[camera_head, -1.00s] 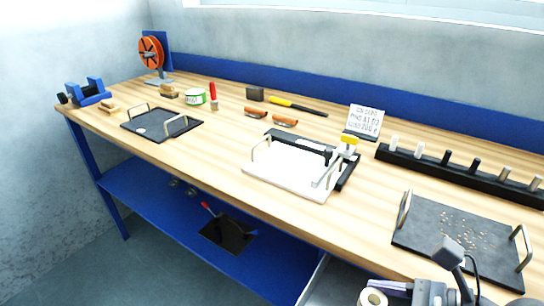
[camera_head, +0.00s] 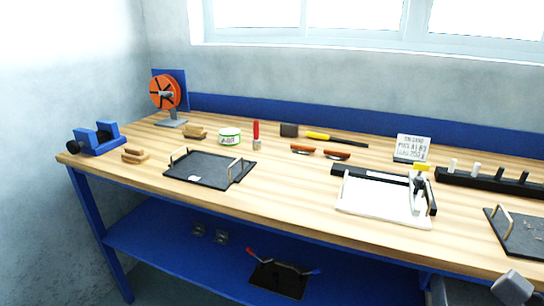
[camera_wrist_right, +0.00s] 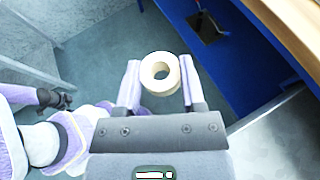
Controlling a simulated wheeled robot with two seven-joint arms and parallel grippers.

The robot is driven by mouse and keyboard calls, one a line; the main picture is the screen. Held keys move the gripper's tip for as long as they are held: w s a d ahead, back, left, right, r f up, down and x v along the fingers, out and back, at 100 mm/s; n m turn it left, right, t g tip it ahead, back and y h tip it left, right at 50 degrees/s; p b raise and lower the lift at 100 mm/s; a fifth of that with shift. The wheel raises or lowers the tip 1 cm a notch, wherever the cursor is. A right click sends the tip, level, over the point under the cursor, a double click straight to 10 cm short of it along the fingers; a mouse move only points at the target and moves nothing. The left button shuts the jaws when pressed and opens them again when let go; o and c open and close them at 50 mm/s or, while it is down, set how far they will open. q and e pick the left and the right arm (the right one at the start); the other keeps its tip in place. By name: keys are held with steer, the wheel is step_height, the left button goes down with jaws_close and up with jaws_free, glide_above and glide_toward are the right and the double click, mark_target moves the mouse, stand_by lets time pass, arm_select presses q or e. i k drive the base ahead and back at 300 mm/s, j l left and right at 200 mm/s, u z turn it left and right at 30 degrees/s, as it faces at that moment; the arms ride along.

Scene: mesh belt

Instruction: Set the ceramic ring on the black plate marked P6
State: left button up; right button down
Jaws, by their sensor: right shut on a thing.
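The ceramic ring (camera_wrist_right: 147,82) is cream-coloured, with a round hole through it. My right gripper (camera_wrist_right: 160,80) is shut on it, with a finger on each side, in the right wrist view. The ring is held above the floor, beside the workbench. Neither ring nor right gripper shows in the head view. A black plate with two handles (camera_head: 225,178) lies on the left part of the bench and bears a small white mark, too small to read. Another black plate (camera_head: 512,238) is cut off at the right edge. I cannot tell which is P6.
A white plate (camera_head: 375,205) with a black-framed tool lies on the wooden bench (camera_head: 290,195). A blue clamp (camera_head: 97,138), orange reel (camera_head: 165,92), green-white tin (camera_head: 230,136) and small sign (camera_head: 412,148) stand around. The blue lower shelf (camera_head: 165,250) lies under the bench.

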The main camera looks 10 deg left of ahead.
mark_target(206, 168)
steer(key=i+j, duration=0.15)
steer(key=j, duration=0.2)
steer(key=i+j+z, duration=0.1)
steer(key=j, duration=0.25)
steer(key=i+j, duration=0.2)
steer(key=j, duration=0.15)
steer(key=i+j+z, duration=0.1)
steer(key=j, duration=0.25)
steer(key=i+j, duration=0.2)
steer(key=j, duration=0.2)
steer(key=i+j+z, duration=0.1)
steer(key=j, duration=0.25)
steer(key=i+j, duration=0.15)
steer(key=j, duration=0.25)
steer(key=i+j+z, duration=0.1)
steer(key=i+j, duration=0.15)
